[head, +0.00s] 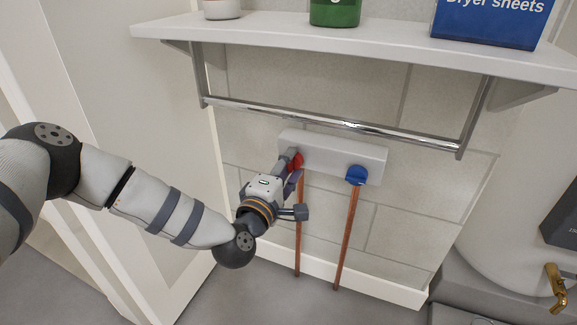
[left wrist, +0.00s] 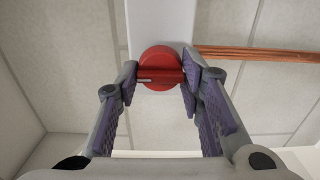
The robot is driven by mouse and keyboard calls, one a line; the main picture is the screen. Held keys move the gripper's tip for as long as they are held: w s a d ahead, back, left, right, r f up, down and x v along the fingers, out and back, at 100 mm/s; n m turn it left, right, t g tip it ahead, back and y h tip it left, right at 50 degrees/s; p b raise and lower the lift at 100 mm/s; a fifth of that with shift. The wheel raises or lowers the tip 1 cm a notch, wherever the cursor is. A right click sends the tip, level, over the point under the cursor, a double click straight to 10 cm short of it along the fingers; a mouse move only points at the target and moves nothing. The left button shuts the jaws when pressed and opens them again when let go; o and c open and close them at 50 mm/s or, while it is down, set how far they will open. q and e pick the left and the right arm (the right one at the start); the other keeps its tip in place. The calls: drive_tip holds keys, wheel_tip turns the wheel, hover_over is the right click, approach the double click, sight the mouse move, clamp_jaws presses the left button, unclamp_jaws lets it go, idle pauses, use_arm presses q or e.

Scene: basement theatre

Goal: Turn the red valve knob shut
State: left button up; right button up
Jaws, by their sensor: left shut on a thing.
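The red valve knob (left wrist: 160,62) is a round disc with a raised bar across it, mounted on the white wall plate (head: 330,153). In the head view only a bit of the red knob (head: 298,160) shows past my gripper. My left gripper (head: 294,165) reaches it from the lower left. In the left wrist view my left gripper's (left wrist: 158,82) purple-padded fingers sit on both ends of the bar, shut on it. A blue valve knob (head: 357,175) is on the same plate to the right. My right gripper is not in view.
Copper pipes (head: 341,235) run down from the plate to the floor. Above are a metal rail (head: 330,124) and a white shelf (head: 370,42) with a green container (head: 335,12) and a blue dryer-sheets box (head: 492,20). A white tank (head: 510,235) with a brass tap stands at right.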

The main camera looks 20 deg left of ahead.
use_arm(q)
drive_tip(key=o, duration=1.2)
drive_tip(key=shift+d, duration=0.1)
drive_tip(key=s, duration=1.2)
drive_tip(key=shift+a, duration=0.25)
